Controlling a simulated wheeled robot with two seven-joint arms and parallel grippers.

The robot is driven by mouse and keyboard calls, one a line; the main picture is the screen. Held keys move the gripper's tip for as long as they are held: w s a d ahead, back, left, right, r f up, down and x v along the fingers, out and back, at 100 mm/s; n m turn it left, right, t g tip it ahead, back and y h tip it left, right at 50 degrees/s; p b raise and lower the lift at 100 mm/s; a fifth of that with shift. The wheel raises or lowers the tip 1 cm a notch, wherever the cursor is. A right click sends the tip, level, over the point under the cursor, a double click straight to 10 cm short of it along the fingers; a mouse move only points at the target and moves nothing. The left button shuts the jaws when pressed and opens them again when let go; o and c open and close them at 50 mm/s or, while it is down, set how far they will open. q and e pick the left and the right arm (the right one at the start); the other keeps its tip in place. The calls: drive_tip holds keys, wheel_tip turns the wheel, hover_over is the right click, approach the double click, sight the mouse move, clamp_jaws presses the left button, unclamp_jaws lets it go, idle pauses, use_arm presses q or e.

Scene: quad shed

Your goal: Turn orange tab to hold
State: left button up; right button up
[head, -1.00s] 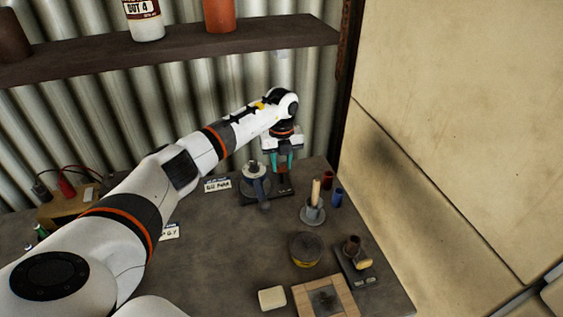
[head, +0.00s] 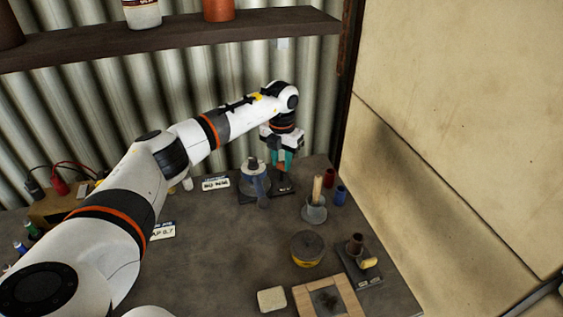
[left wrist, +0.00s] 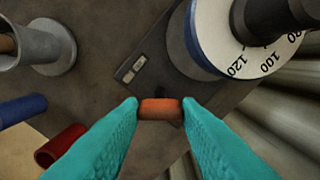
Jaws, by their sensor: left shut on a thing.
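The orange tab (left wrist: 160,108) is a small rounded piece between the teal fingertips in the left wrist view. My left gripper (left wrist: 160,110) is shut on it, with one finger at each end. In the head view the same gripper (head: 284,160) points down at the back of the bench, over the dark base plate (head: 284,187) of a dial device. The tab's lower part is hidden from me. The white dial (left wrist: 245,45) with black numbers, 100 and 120 among them, is beside the gripper. My right gripper is not in view.
A grey cup with a wooden handle (head: 314,210), a red cup (head: 329,178) and a blue cup (head: 340,195) stand right of the device. A yellow-banded tin (head: 306,248) is nearer. The corrugated wall is close behind; a shelf (head: 180,36) hangs above.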

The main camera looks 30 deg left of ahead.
sight(282, 163)
use_arm(q)
drive_tip(key=m+b, duration=0.1)
drive_tip(key=m, duration=0.3)
drive_tip(key=shift+w+r+m+b, duration=0.1)
drive_tip(key=shift+m+b, duration=0.3)
drive_tip(key=shift+m, duration=1.8)
drive_tip(key=o, duration=1)
wheel_tip(282, 163, up, 8)
drive_tip(key=shift+f+b, duration=0.25)
drive_tip(key=shift+b, duration=0.55)
